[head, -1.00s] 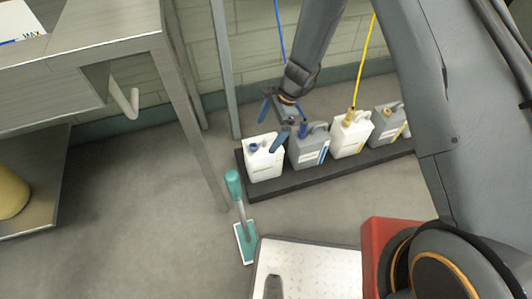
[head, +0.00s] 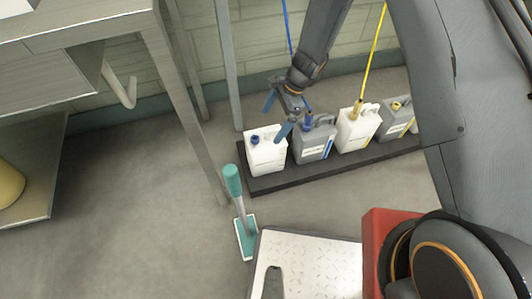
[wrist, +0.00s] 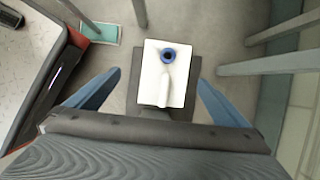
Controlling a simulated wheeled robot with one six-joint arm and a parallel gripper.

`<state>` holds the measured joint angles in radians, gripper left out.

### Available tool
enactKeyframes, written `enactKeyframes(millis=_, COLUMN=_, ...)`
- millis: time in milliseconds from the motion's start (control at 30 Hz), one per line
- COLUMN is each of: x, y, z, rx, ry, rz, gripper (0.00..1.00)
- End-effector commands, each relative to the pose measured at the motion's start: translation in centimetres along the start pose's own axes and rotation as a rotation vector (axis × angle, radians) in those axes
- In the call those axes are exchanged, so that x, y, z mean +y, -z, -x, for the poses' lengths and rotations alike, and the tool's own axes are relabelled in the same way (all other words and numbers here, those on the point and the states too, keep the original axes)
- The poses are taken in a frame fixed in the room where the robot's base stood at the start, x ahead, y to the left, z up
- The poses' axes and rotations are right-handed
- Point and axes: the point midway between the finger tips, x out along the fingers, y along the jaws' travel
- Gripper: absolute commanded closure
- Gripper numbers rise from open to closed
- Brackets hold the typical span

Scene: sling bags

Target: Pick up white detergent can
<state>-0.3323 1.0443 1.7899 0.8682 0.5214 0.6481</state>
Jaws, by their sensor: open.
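The white detergent can (head: 266,155) with a blue cap stands upright at the left end of a dark low platform (head: 300,178). In the wrist view the can (wrist: 153,85) shows from above, its blue cap and handle facing me. My gripper (head: 277,117) is open and empty above the can. Its two blue fingers show in the wrist view (wrist: 158,97), one on each side of the can and apart from it. The depth between the fingertips and the can is hard to tell.
A grey can (head: 315,140) stands close to the right of the white one, followed by another white can (head: 358,128) and another grey can (head: 397,120). A teal-handled scrubber (head: 238,205) stands in front. Metal table legs (head: 185,105) rise at the left.

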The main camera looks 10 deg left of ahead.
Motion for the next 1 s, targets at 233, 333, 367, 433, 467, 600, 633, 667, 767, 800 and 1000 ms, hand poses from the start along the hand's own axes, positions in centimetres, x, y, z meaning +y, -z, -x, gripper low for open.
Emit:
enactKeyframes(millis=233, x=-0.9, y=1.6, z=-3.1, rx=0.000, ry=-0.001, rz=0.001, gripper=0.00)
enactKeyframes(millis=333, x=-1.3, y=2.4, z=-4.5, rx=0.000, ry=-0.001, rz=0.002, gripper=0.00)
enactKeyframes(millis=367, x=-1.4, y=2.6, z=-4.9, rx=0.000, ry=-0.001, rz=0.002, gripper=0.00)
enactKeyframes(millis=433, x=-1.6, y=3.0, z=-5.5, rx=0.000, ry=-0.001, rz=0.002, gripper=0.00)
enactKeyframes(millis=467, x=-1.6, y=3.0, z=-5.7, rx=0.000, ry=-0.001, rz=0.002, gripper=0.00)
enactKeyframes(millis=600, x=-1.8, y=3.3, z=-6.2, rx=0.000, ry=-0.001, rz=0.002, gripper=0.00)
enactKeyframes(millis=633, x=-1.8, y=3.3, z=-6.4, rx=0.000, ry=-0.001, rz=0.002, gripper=0.00)
enactKeyframes(millis=667, x=-1.8, y=3.4, z=-6.6, rx=0.000, ry=-0.001, rz=0.002, gripper=0.00)
enactKeyframes(millis=767, x=-1.7, y=3.4, z=-7.5, rx=-0.001, ry=-0.003, rz=0.002, gripper=0.00)
enactKeyframes(millis=800, x=-1.7, y=3.4, z=-8.0, rx=-0.001, ry=-0.003, rz=0.001, gripper=0.00)
enactKeyframes(millis=1000, x=-1.7, y=3.3, z=-9.4, rx=0.000, ry=-0.001, rz=0.002, gripper=0.00)
